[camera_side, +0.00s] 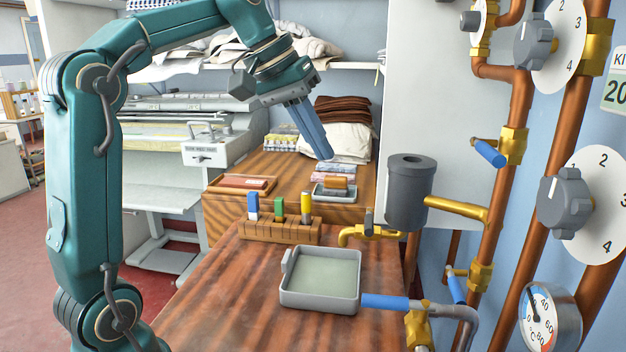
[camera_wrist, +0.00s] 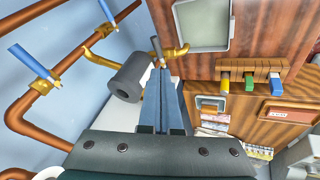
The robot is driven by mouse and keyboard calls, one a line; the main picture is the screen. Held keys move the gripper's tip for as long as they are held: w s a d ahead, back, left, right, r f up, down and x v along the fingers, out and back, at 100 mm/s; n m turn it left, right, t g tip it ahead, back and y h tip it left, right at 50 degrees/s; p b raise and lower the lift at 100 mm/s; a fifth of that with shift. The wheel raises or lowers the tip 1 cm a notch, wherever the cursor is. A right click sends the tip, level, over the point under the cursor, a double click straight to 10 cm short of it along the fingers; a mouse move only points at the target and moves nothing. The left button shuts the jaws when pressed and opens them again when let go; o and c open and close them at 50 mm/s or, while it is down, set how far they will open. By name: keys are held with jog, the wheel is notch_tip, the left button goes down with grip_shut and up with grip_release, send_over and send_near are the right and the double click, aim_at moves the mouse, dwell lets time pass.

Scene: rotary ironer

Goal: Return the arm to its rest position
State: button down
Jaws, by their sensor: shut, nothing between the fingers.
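My gripper (camera_side: 319,143) has long blue fingers that lie together, with nothing between them. In the side view it hangs tilted down to the right, in the air above the wooden surfaces and in front of the folded white linen (camera_side: 347,142). In the wrist view my shut fingers (camera_wrist: 162,72) point toward the brass tap (camera_wrist: 181,51), with the dark grey cylinder (camera_wrist: 130,78) just left of them. I cannot tell any contact there; in the side view the fingers are clear of the tap. My teal arm arches from the left.
A grey tray (camera_side: 285,294) sits on the wooden bench (camera_side: 215,300). Behind it a wooden rack (camera_side: 262,231) holds several coloured-handled tools. Copper pipes (camera_side: 520,110), a grey dial knob (camera_side: 563,200) and a gauge (camera_side: 545,318) line the right wall. The ironer (camera_side: 205,150) stands back left.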

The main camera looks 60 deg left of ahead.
jog(key=s+d+f+m, duration=0.3)
jog(key=s+d+f, duration=0.1)
jog(key=s+d, duration=0.5)
jog(key=s+a+f+m+y, duration=0.1)
jog(key=s+f+m, duration=0.1)
jog(key=s+f, duration=0.4)
notch_tip(320, 180, down, 4)
jog(key=shift+s+a+f+y, duration=0.1)
jog(key=shift+s+a+y, duration=0.2)
jog(key=shift+a, duration=0.05)
